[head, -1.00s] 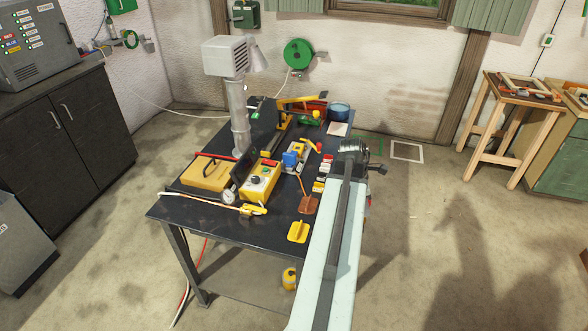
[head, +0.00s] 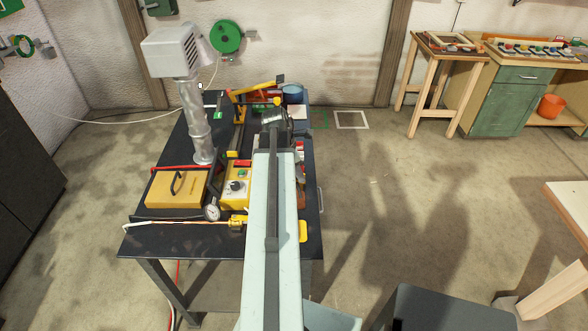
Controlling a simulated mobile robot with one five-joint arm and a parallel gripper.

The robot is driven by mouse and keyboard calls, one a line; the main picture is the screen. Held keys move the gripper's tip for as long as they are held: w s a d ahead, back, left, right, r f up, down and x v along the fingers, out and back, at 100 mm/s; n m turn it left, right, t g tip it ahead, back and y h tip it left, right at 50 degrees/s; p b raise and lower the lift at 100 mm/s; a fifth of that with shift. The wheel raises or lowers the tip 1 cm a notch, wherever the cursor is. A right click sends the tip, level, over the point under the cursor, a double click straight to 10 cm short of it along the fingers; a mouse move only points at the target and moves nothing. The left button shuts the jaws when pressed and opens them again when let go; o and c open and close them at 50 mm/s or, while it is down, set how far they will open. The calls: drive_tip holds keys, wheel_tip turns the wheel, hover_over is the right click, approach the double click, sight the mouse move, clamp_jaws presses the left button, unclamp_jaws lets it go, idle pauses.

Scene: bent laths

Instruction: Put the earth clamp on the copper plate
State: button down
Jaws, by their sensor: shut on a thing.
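My gripper (head: 274,116) shows as a dark wrist end over the far right part of the black workbench (head: 170,238). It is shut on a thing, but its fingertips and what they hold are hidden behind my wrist. I cannot make out the earth clamp for sure. The copper plate (head: 302,198) shows only as a brown-orange sliver on the right of the bench, mostly hidden behind my pale arm.
A yellow case (head: 177,188), a yellow control box (head: 234,190) and a round gauge (head: 212,212) stand left of my arm. A grey extraction pipe (head: 197,130) rises behind them. A yellow block (head: 303,231) lies at the right edge.

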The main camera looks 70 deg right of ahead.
sight(299, 184)
drive_tip(key=shift+d+r+m+p, duration=0.1)
drive_tip(key=shift+r+m+p, duration=0.3)
drive_tip(key=shift+m, duration=0.4)
drive_tip(key=shift+s+r+m+y, duration=0.15)
drive_tip(key=shift+m+y, duration=0.25)
drive_tip(key=shift+m, duration=0.4)
wheel_tip(299, 184, down, 7)
drive_tip(key=b, duration=0.7)
drive_tip(key=shift+f, duration=0.2)
drive_tip(key=c, duration=0.9)
unclamp_jaws()
drive_tip(key=shift+a, duration=0.2)
